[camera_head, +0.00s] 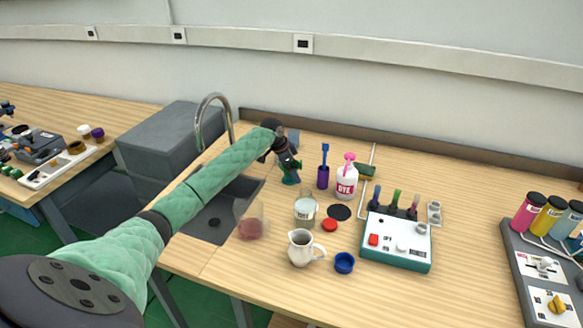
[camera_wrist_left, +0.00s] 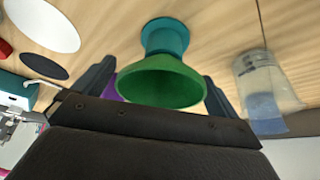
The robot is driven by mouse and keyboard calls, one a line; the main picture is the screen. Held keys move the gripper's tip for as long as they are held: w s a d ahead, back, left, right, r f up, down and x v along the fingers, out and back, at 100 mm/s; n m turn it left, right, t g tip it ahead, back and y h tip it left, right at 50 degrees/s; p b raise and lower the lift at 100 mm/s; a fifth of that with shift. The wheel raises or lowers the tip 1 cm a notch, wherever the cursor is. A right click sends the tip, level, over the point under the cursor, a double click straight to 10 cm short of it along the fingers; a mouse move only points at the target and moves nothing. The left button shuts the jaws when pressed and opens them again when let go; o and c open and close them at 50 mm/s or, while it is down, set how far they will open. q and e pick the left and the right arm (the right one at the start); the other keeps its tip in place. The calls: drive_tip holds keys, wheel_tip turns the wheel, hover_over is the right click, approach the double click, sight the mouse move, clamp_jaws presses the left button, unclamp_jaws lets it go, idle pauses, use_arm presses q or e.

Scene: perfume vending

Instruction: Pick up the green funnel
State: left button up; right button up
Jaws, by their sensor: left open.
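The green funnel (camera_wrist_left: 160,82) has a wide green cone and a teal end (camera_wrist_left: 165,38). In the head view the green funnel (camera_head: 290,179) is on the table near the back, just below my left gripper (camera_head: 287,163) and partly hidden by it. In the left wrist view my left gripper (camera_wrist_left: 158,76) is open, with one finger on each side of the funnel's wide cone. I cannot tell whether either finger touches it. My right gripper is not in view.
A purple holder (camera_head: 323,178) with a blue tool and a white dye bottle (camera_head: 347,184) stand right of the funnel. A glass jar (camera_head: 305,210) is in front. A clear container (camera_wrist_left: 265,90) is beside the gripper in the wrist view. The sink (camera_head: 213,222) lies under my arm.

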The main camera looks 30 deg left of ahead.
use_arm(q)
drive_tip(key=shift+f, duration=0.2)
drive_tip(key=c, duration=1)
drive_tip(key=shift+r, duration=0.15)
drive_tip(key=shift+c, duration=0.2)
